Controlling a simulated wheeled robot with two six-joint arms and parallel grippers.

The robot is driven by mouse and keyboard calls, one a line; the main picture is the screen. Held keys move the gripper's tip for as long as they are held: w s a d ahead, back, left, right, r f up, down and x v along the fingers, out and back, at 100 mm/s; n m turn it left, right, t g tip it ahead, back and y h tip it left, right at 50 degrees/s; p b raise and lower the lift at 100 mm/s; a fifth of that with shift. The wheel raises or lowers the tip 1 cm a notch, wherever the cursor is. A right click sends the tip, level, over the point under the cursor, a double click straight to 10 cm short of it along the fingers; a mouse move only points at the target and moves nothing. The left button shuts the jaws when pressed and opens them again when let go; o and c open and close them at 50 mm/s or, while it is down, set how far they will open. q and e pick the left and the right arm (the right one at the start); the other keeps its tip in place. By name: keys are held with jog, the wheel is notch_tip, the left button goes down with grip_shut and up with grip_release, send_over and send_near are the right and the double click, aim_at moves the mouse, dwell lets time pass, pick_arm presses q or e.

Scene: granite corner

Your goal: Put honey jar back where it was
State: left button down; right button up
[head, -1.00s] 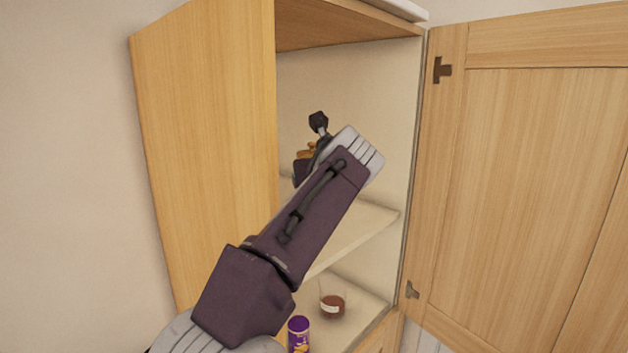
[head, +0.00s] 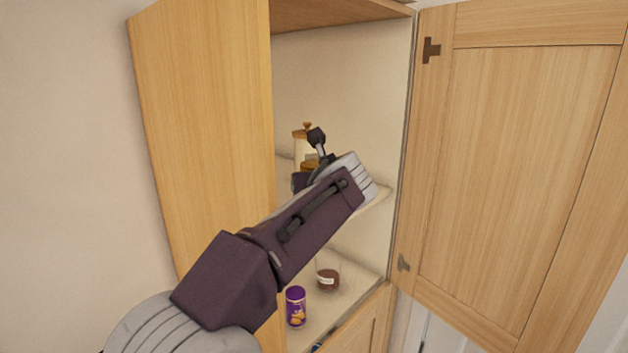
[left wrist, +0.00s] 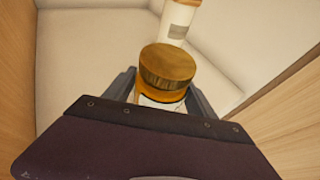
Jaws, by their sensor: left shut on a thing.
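The honey jar, amber with a gold lid (left wrist: 168,66), stands between the fingers of my left gripper (left wrist: 161,98) in the left wrist view. The gripper is shut on it. In the head view my left gripper (head: 303,181) is inside the open cabinet, near the level of the middle shelf (head: 376,202). Only a small brown part of the honey jar (head: 309,167) shows there, behind my arm. Whether its base touches the shelf is hidden. My right gripper is not in view.
A pale canister with a wooden lid (head: 301,142) stands just beyond the honey jar; it also shows in the left wrist view (left wrist: 177,22). A purple tin (head: 296,306) and a glass with brown contents (head: 328,279) stand on the lower shelf. The cabinet door (head: 525,170) is open at right.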

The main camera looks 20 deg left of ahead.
pick_arm(q)
jog(key=shift+w+a+f, duration=0.25)
jog(key=shift+w+a, duration=0.1)
jog(key=shift+w, duration=0.05)
jog(key=shift+s+d+f+b, duration=0.15)
jog(key=shift+s+d+b, duration=0.1)
jog(key=shift+b, duration=0.1)
jog(key=shift+f, duration=0.15)
jog(key=shift+c, duration=1.1)
grip_release()
jog(key=shift+w+a, duration=0.1)
jog(key=shift+a, duration=0.05)
jog(key=shift+f, duration=0.15)
jog(key=shift+s, duration=0.2)
jog(key=b+v, duration=0.3)
jog(key=v, duration=0.6)
